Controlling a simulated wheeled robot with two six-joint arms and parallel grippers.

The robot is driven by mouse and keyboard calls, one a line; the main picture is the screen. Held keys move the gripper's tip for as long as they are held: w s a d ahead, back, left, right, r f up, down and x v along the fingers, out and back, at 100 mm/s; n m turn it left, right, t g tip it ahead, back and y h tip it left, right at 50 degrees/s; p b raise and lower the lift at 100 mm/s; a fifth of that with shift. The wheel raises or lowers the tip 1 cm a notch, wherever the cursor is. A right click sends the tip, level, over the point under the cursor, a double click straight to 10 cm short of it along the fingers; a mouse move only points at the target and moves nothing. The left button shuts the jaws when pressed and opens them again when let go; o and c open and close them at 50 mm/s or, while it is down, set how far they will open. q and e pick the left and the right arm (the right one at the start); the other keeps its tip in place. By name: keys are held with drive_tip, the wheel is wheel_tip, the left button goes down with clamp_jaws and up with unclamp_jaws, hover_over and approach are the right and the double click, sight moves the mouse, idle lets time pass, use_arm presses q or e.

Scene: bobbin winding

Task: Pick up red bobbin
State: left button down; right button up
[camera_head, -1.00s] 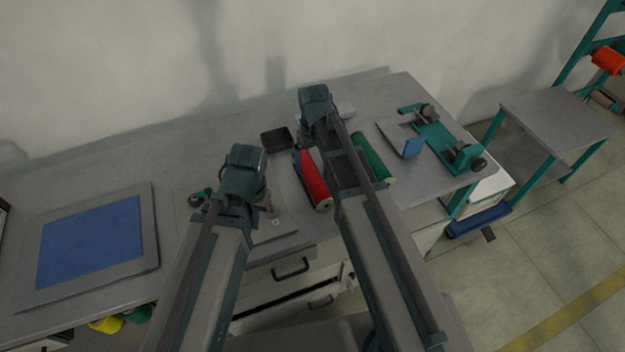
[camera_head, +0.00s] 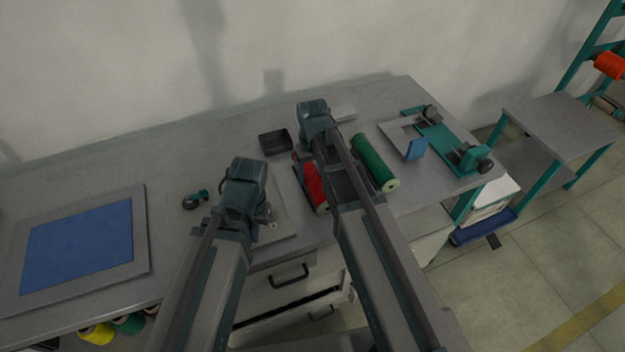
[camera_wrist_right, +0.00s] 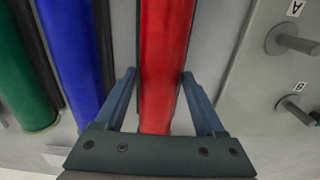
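The red bobbin (camera_head: 316,190) lies on the workbench in the head view, partly covered by my right arm. In the right wrist view the red bobbin (camera_wrist_right: 165,60) runs between the two fingers of my right gripper (camera_wrist_right: 158,78). The fingers are open, one on each side of it, with a narrow gap visible. In the head view the fingertips of my right gripper are hidden beneath its wrist. My left gripper (camera_head: 262,212) is over the flat plate left of the red bobbin; its finger opening is not clear.
A blue bobbin (camera_wrist_right: 75,50) and a green bobbin (camera_wrist_right: 25,85) lie beside the red one. A grey plate with pegs marked A and B (camera_wrist_right: 265,75) is on the other side. A black box (camera_head: 276,142) stands behind; a teal winder (camera_head: 445,145) is further right.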

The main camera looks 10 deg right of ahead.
sight(313, 173)
clamp_jaws()
